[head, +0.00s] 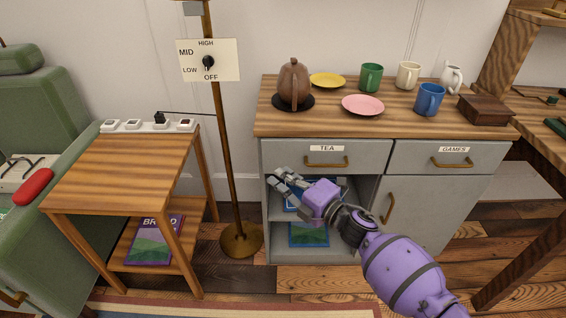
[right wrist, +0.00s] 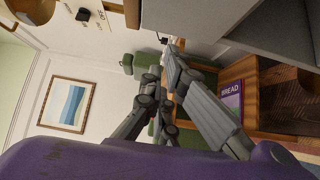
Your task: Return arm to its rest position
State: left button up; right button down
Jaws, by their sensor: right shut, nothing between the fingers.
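My right arm, purple and grey, reaches in from the lower right of the head view. Its right gripper (head: 281,182) is shut and empty, in front of the open left part of the grey cabinet (head: 427,208), just below the TEA drawer (head: 300,158). In the right wrist view the fingers of the right gripper (right wrist: 172,82) are close together with nothing between them. My left gripper is in neither view.
The cabinet top (head: 400,123) holds a brown teapot (head: 293,85), plates, mugs and a dark wooden box (head: 487,109). Both drawers are shut. A wooden side table (head: 125,165) and a brass lamp pole (head: 226,165) stand left. A BREAD book (head: 153,240) lies on the side table's lower shelf.

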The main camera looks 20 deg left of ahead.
jog(key=p+v, duration=0.1)
jog(key=v, duration=0.6)
jog(key=shift+w+d+f, duration=0.25)
jog(key=shift+d+f, duration=0.1)
jog(key=shift+d, duration=0.05)
